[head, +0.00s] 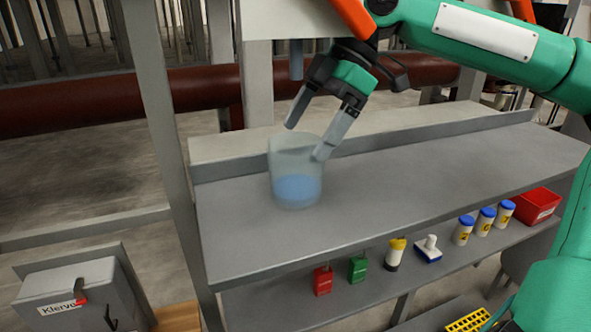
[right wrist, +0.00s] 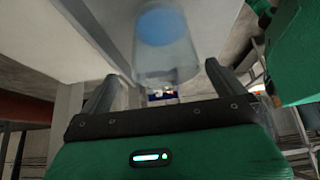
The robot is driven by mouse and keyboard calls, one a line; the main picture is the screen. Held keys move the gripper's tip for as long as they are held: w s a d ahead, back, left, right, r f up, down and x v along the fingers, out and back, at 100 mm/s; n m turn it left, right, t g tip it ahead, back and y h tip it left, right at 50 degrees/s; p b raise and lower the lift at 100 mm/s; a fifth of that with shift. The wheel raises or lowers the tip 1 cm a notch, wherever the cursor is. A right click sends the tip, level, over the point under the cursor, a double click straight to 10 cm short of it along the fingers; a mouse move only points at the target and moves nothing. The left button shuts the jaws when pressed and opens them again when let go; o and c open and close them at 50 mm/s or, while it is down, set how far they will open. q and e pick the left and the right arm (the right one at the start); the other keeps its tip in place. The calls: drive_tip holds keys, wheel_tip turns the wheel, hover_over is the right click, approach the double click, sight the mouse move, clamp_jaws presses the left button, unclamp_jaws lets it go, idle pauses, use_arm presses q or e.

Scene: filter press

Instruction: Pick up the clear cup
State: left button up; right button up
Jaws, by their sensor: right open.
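The clear cup (head: 296,170) stands upright on the grey shelf top (head: 400,180) near its left end, with blue liquid in its lower part. My right gripper (head: 306,142) reaches down from the upper right to the cup, its fingers apart at the cup's rim. One fingertip overlaps the cup's right side in the head view; I cannot tell whether it touches. In the right wrist view the cup (right wrist: 167,62) shows beyond and between the two open fingers (right wrist: 157,85). The left gripper is not identifiable in these views.
A lower shelf holds a red bottle (head: 323,280), a green bottle (head: 357,268), a yellow-capped bottle (head: 396,254), several blue-capped jars (head: 486,221) and a red bin (head: 535,206). The top right of the cup is clear.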

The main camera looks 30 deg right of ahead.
sight(299, 154)
drive_tip(key=p+x, duration=0.2)
drive_tip(key=x, duration=0.2)
drive_tip(key=shift+s+f+p, duration=0.3)
drive_tip(key=shift+s+p, duration=0.05)
drive_tip(key=shift+p, duration=0.05)
drive_tip(key=shift+w+a+f, duration=0.1)
drive_tip(key=shift+a+f, duration=0.15)
drive_tip(key=shift+f, duration=0.05)
drive_tip(key=shift+c, duration=0.2)
drive_tip(key=c, duration=1)
